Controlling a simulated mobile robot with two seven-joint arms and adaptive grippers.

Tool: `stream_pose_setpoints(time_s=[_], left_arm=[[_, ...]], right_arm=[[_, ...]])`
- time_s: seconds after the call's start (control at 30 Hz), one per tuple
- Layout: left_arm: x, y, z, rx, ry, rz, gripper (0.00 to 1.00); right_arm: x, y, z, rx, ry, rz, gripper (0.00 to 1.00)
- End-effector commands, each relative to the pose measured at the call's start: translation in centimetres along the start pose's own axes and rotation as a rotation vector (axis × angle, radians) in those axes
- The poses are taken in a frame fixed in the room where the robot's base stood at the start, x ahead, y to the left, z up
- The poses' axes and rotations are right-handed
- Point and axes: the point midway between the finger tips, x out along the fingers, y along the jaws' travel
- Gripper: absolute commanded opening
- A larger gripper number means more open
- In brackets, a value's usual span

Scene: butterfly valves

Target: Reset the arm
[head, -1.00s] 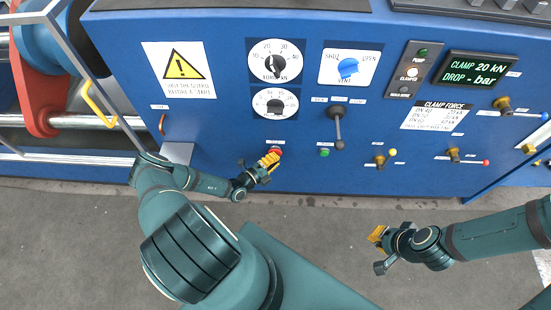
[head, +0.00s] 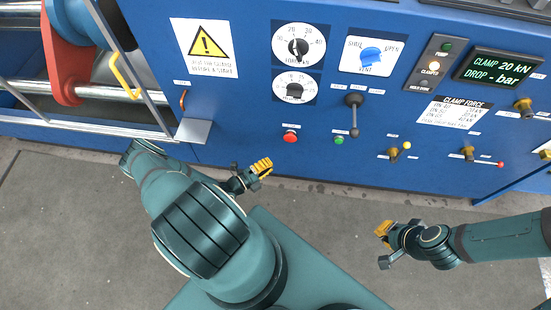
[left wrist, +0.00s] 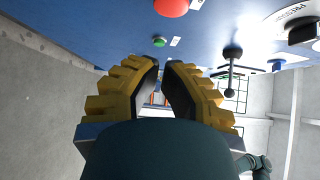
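My left gripper (head: 262,167) is in front of the lower part of the blue panel, below and left of the red button (head: 290,138). In the left wrist view its yellow-backed fingers (left wrist: 160,64) come together at the tips with nothing between them. The red button (left wrist: 171,6) and the green button (left wrist: 159,41) lie beyond the fingertips. My right gripper (head: 382,231) hangs over the grey floor, apart from the panel. Its yellow fingers are too small to tell whether they are open.
The blue panel (head: 240,110) carries two dials, a grey-handled lever (head: 354,115), a green button (head: 339,140), a display (head: 498,67) and brass valves with coloured handles on the right. A metal rail and yellow handle (head: 125,75) are at left. The floor (head: 330,215) is clear.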

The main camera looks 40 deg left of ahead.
Motion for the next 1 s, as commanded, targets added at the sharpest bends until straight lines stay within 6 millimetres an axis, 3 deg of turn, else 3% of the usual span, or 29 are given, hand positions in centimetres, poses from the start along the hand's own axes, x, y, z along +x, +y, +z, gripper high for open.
stream_pose_setpoints(time_s=[0.73, 0.87, 1.0], left_arm=[[0.0, -0.2, -0.6, 0.015, 0.032, 0.005, 0.0], [2.1, -1.4, -4.2, 0.125, 0.227, 0.028, 0.0], [3.8, -3.4, -11.4, 0.393, 0.619, 0.039, 0.0]], right_arm=[[0.0, 0.0, 0.0, 0.0, 0.0, 0.0, 0.0], [0.0, 0.0, 0.0, 0.0, 0.0, 0.0, 0.0], [0.0, 0.0, 0.0, 0.0, 0.0, 0.0, 0.0]])
